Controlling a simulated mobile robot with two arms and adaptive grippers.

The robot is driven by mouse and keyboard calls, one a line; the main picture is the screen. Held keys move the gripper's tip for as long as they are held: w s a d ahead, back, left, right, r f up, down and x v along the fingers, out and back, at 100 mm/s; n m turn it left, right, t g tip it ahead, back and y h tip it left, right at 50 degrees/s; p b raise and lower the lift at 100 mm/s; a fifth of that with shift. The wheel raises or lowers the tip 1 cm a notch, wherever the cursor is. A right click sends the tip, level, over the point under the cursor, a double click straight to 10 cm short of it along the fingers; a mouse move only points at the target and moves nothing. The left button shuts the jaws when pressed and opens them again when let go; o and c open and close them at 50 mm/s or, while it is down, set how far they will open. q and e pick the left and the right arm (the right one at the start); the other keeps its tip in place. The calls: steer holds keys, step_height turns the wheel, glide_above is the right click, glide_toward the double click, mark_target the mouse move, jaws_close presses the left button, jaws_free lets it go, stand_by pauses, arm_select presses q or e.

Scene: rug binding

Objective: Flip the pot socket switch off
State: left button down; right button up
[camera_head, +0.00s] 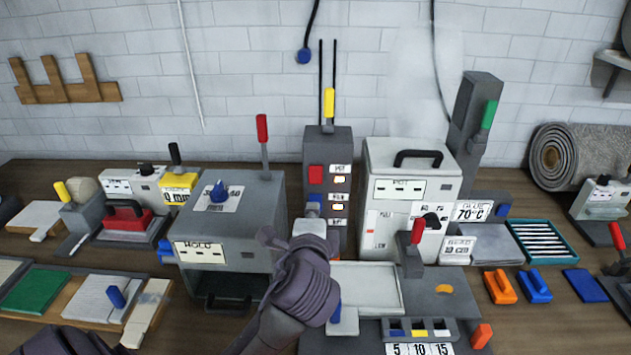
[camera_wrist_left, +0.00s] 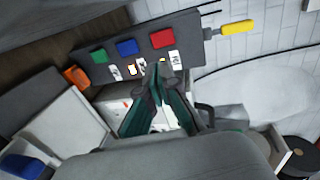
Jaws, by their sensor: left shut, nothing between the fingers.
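The grey socket tower (camera_head: 342,145) stands upright against the back wall. Its top red switch (camera_head: 316,174) sits beside a label that seems to read POT (camera_head: 340,168). The left wrist view shows the tower tilted, with the red switch (camera_wrist_left: 162,38) nearest the yellow lever, then a blue switch (camera_wrist_left: 127,47) and a green switch (camera_wrist_left: 99,56). My left gripper (camera_wrist_left: 159,72) is shut and empty, its fingertips in front of the label side of the tower. In the head view the left gripper (camera_head: 309,240) covers the tower's lower front. Contact cannot be told. My right gripper is not identifiable.
A grey box with a blue knob (camera_head: 218,190) stands left of the tower, and a white machine with a black handle (camera_head: 412,185) stands close on its right. A yellow lever (camera_head: 328,102) rises above the tower. A pale tray (camera_head: 365,290) lies in front.

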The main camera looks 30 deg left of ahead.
arm_select(q)
steer(key=p, duration=0.4)
glide_toward(316, 179)
steer(key=x, duration=0.6)
steer(key=shift+w+a, duration=0.15)
steer(key=shift+a, duration=0.05)
steer(key=shift+w+a+f, duration=0.15)
steer(key=shift+w+a, duration=0.05)
steer(key=shift+w, duration=0.2)
arm_select(e)
steer(key=r, duration=0.4)
steer(key=shift+s+r, duration=0.1)
steer(key=shift+s, duration=0.2)
steer(key=shift+d, duration=0.2)
